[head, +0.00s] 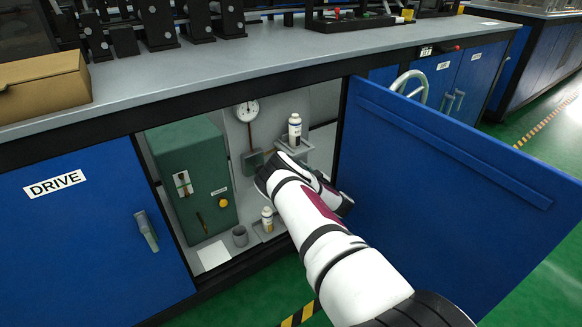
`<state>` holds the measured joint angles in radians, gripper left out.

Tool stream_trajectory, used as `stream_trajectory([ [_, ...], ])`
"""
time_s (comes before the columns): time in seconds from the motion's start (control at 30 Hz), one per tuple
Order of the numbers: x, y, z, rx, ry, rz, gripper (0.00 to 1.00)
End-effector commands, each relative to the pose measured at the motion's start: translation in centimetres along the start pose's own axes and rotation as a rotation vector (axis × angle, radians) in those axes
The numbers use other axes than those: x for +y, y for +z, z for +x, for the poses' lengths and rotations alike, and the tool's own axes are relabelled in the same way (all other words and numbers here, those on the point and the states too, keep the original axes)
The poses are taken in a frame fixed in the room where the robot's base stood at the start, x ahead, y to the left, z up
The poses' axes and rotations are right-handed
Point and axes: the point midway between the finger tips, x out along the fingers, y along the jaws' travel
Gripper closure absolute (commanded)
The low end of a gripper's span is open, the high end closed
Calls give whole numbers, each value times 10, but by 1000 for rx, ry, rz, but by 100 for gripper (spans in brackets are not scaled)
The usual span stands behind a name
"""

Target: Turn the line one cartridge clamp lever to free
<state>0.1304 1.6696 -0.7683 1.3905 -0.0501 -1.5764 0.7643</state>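My white arm reaches through the open cabinet doorway, and its bent wrist covers the middle of the interior. My gripper is hidden behind the arm, so its fingers and anything between them do not show. I cannot pick out a lever marked line one cartridge clamp. A green box (188,170) stands at the left inside the cabinet, with a yellow knob (223,203), a small dark lever-like part (201,221) and a pale plate with a slot (183,184). A round gauge (247,111) hangs on the back wall above a dark grey block (252,161).
A blue door (455,190) stands open to the right of my arm. A bottle (295,130) sits on a small shelf; another bottle (267,219) and a grey cup (240,236) stand on the cabinet floor. The grey worktop (250,62) overhangs the opening.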

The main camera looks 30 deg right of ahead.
Motion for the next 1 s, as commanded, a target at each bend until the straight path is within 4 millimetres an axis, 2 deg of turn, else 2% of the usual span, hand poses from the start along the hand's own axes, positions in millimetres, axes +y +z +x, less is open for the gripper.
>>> stream_trajectory([
  [0.1,-1,2,21,2,-3,-2,67],
  [0.3,0,1,43,1,-1,-2,67],
  [0.7,0,-1,50,0,1,-1,67],
  [0.83,0,0,50,0,1,-1,96],
  [0.87,0,0,49,0,1,-1,100],
  [1.0,0,0,49,0,0,-1,100],
])
